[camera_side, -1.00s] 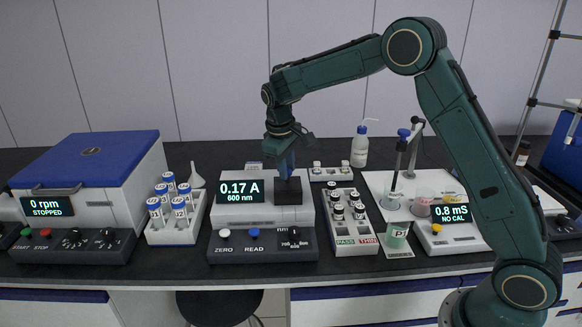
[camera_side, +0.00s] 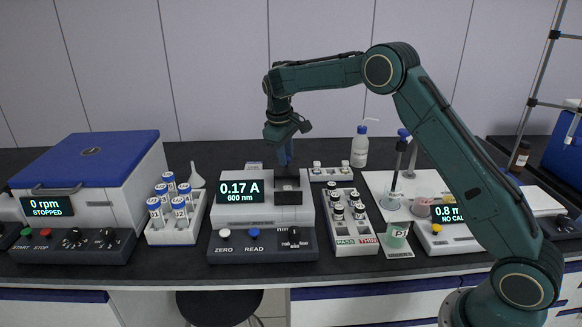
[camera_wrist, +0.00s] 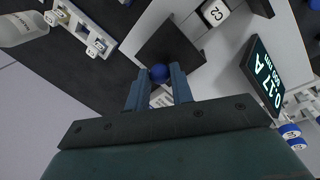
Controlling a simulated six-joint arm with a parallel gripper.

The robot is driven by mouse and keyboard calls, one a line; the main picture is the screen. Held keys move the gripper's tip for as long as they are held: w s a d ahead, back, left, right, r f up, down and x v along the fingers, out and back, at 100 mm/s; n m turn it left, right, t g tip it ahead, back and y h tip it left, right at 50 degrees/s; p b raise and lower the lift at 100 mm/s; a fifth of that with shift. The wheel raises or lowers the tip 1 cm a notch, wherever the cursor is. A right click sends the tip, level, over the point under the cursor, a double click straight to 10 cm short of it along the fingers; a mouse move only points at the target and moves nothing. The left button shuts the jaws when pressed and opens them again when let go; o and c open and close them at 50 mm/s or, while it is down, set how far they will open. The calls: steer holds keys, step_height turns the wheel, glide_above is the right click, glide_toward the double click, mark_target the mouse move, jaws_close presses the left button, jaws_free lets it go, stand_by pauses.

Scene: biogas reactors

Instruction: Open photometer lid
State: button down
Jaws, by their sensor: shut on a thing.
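The photometer (camera_side: 240,215) is a pale box with a dark front panel and a display reading 0.17 A, 600 nm. Its black lid (camera_side: 288,177) stands tilted up at the back of the dark sample well (camera_side: 288,197). My gripper (camera_side: 286,160) is above the back of the well. In the wrist view my gripper (camera_wrist: 158,88) is shut on the blue knob (camera_wrist: 160,73) of the dark lid (camera_wrist: 172,45). A white-topped vial marked C2 (camera_wrist: 214,13) shows beside the lid, in the uncovered area.
A rack of blue-banded tubes (camera_side: 157,236) stands left of the photometer, and a vial rack (camera_side: 351,246) stands close on its right. A small white rack (camera_side: 330,177) and a wash bottle (camera_side: 359,148) are behind at right. The centrifuge (camera_side: 90,185) is at far left.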

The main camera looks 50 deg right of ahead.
mark_target(283, 171)
steer(key=shift+r, duration=0.1)
steer(key=c, duration=1.2)
jaws_free()
steer(key=shift+c, duration=0.2)
step_height(283, 171, up, 7)
steer(key=a, duration=0.1)
steer(key=shift+s+a, duration=0.15)
steer(key=shift+a, duration=0.1)
steer(key=shift+r, duration=0.25)
